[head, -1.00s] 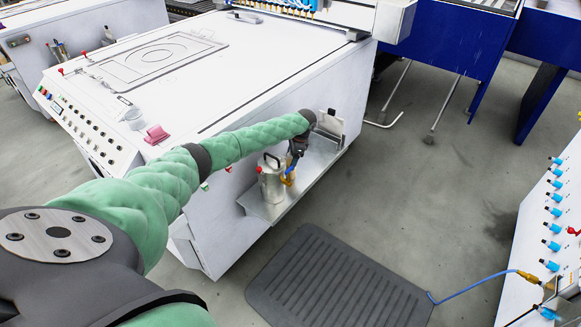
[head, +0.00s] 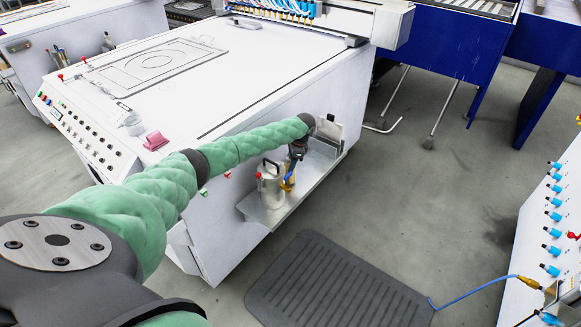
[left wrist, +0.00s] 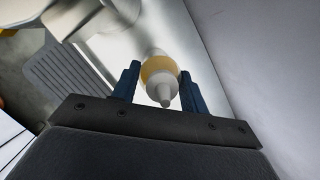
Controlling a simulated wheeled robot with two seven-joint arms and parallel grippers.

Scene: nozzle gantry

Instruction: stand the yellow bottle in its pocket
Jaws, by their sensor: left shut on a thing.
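My left gripper (head: 292,167) is at the metal shelf on the machine's side, pointing down. In the left wrist view its blue fingers (left wrist: 162,90) are shut on the yellow bottle (left wrist: 158,66), which has a white shoulder and a pale nozzle tip towards the camera. In the head view the yellow bottle (head: 288,184) shows small below the fingers, beside a metal can. Its base is hidden, so I cannot tell whether it touches the shelf. No pocket can be made out clearly. My right gripper is not in view.
The metal shelf (head: 262,215) runs along the white machine (head: 225,228). The metal can (head: 270,190) stands close left of the bottle. A grey ribbed mat (head: 340,285) lies on the floor in front. A blue hose (head: 470,289) leads to the right-hand panel.

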